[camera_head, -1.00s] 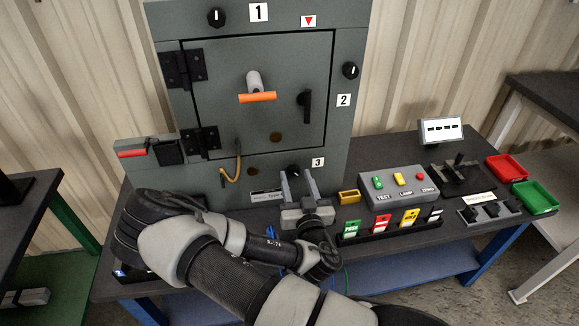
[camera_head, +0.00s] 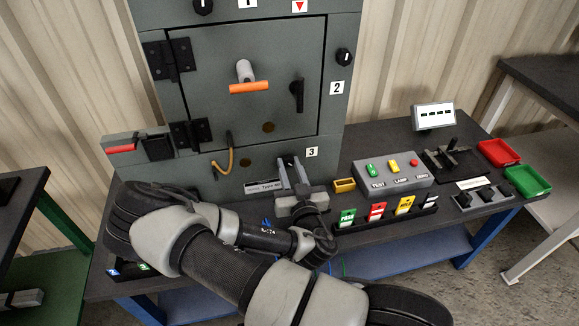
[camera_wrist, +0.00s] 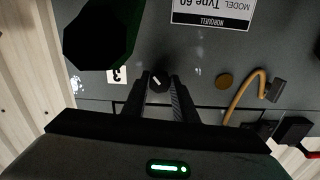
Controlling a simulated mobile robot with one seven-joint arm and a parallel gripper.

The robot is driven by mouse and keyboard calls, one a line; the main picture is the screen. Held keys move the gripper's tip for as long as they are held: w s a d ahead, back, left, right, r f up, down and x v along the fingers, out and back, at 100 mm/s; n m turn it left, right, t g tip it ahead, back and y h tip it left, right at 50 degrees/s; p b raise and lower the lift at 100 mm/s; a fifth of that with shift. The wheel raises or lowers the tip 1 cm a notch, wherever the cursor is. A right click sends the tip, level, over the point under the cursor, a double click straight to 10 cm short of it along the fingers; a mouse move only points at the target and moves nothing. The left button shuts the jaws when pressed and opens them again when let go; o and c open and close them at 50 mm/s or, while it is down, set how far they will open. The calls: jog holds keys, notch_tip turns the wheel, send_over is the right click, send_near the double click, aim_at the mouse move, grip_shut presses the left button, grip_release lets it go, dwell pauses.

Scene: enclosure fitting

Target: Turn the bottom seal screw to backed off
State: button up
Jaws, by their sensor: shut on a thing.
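The bottom seal screw is a small dark knob (camera_wrist: 156,82) with a white line, low on the grey enclosure (camera_head: 237,205) beside the label 3 (camera_head: 312,152). In the wrist view its white line is slanted. My gripper (camera_head: 289,166) reaches it from the front, with its two fingers on either side. In the wrist view my gripper (camera_wrist: 160,87) has its dark fingertips closed about the knob. In the head view the fingers hide most of the knob.
Two similar knobs sit by labels 1 and 2 (camera_head: 337,88). An orange cable (camera_head: 230,160) hangs left of the screw. A yellow box (camera_head: 344,185) and a button box (camera_head: 395,170) stand right of my gripper.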

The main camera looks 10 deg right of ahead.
jog(key=shift+n, duration=0.3)
jog(key=n, duration=0.2)
jog(key=shift+n, duration=0.4)
jog(key=n, duration=0.4)
jog(key=shift+w+r, duration=0.1)
jog(key=n, duration=0.7)
jog(key=shift+n, duration=0.4)
jog(key=n, duration=0.6)
jog(key=shift+r, duration=0.1)
jog(key=n+b, duration=0.1)
jog(key=n, duration=0.5)
jog(key=shift+r, duration=0.1)
jog(key=shift+n, duration=0.4)
